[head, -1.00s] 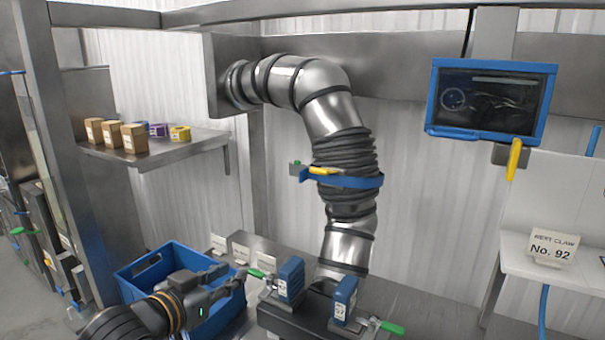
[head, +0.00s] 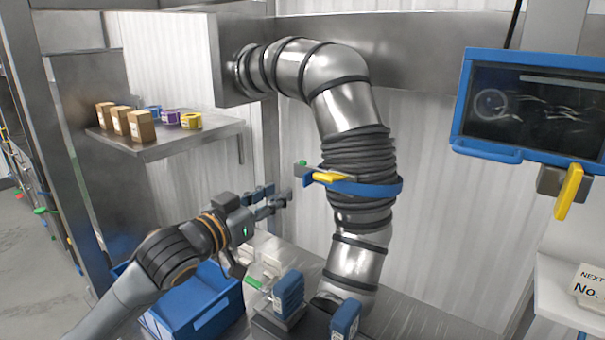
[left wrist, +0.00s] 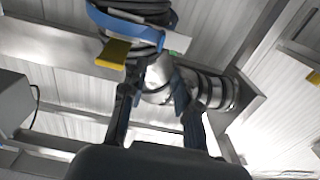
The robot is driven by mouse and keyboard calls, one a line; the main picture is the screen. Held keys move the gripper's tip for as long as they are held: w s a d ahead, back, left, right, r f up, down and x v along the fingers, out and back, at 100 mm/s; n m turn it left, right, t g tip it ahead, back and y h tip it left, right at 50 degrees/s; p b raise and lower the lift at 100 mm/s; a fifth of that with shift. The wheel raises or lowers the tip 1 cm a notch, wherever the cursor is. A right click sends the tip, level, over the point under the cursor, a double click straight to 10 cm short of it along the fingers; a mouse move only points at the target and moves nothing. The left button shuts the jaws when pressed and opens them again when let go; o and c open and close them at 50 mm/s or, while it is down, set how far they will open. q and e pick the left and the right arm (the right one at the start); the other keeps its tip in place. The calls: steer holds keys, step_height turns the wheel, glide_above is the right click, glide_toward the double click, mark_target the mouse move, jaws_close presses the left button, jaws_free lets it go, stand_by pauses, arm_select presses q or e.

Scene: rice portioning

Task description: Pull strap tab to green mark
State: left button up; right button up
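A blue strap (head: 375,187) wraps around the ribbed dark sleeve (head: 358,155) of a metal duct. Its yellow tab (head: 330,177) sticks out at the front left, and a small green mark (head: 300,163) is on the grey piece at the strap's left end. My left gripper (head: 279,197) is left of the tab and slightly lower, empty and apart from it. In the left wrist view its two fingers (left wrist: 157,88) are spread, with the yellow tab (left wrist: 115,52), the blue strap (left wrist: 125,25) and the green mark (left wrist: 173,53) beyond them. My right gripper is not in view.
A blue bin (head: 205,312) stands below my left arm. Blue blocks (head: 288,292) stand on the counter below the duct. A shelf (head: 160,150) with boxes and coloured rolls is at the left. A blue-framed screen (head: 535,105) hangs at the right.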

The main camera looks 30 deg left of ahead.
mark_target(304, 178)
arm_select(q)
steer(key=w, duration=0.2)
steer(key=w+p, duration=0.1)
steer(key=w, duration=0.2)
steer(key=w+d+p, duration=0.1)
steer(key=w, duration=0.2)
steer(key=shift+w+d+r, duration=0.1)
steer(key=shift+w, duration=0.05)
steer(key=shift+w+d+p, duration=0.1)
steer(key=shift+w+p, duration=0.2)
steer(key=shift+w, duration=0.3)
jaws_close()
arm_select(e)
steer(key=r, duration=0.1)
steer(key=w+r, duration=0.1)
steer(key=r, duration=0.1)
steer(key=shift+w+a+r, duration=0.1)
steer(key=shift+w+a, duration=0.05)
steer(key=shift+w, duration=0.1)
